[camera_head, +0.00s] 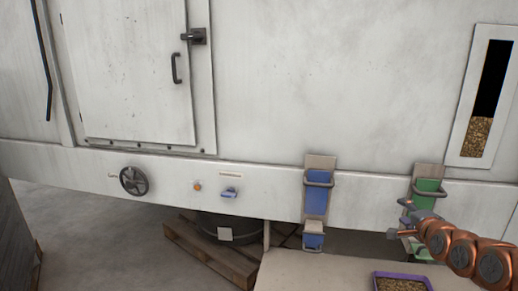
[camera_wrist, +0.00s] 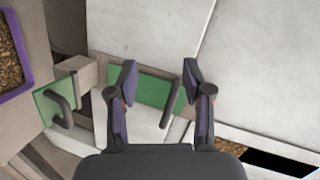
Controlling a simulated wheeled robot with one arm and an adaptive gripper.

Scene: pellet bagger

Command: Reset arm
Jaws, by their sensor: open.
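My arm reaches in from the right in the head view, with my gripper (camera_head: 402,219) in front of the green slide gate (camera_head: 428,188) on the machine's lower rail. In the wrist view my gripper (camera_wrist: 159,78) is open, its two dark fingers spread. The green plate (camera_wrist: 150,90) and its dark handle bar show beyond and between the fingers. I see nothing held. I cannot tell from the wrist view whether a finger touches the handle. A second, lower green plate with a handle (camera_wrist: 58,104) shows at the left.
A blue slide gate (camera_head: 316,192) is left of the green one. A purple-rimmed tray (camera_head: 375,282) of pellets rests on the table (camera_head: 310,272) below. A handwheel (camera_head: 133,181), an orange button (camera_head: 197,187) and a sight window (camera_head: 487,100) are on the machine. A pallet (camera_head: 205,252) stands beneath.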

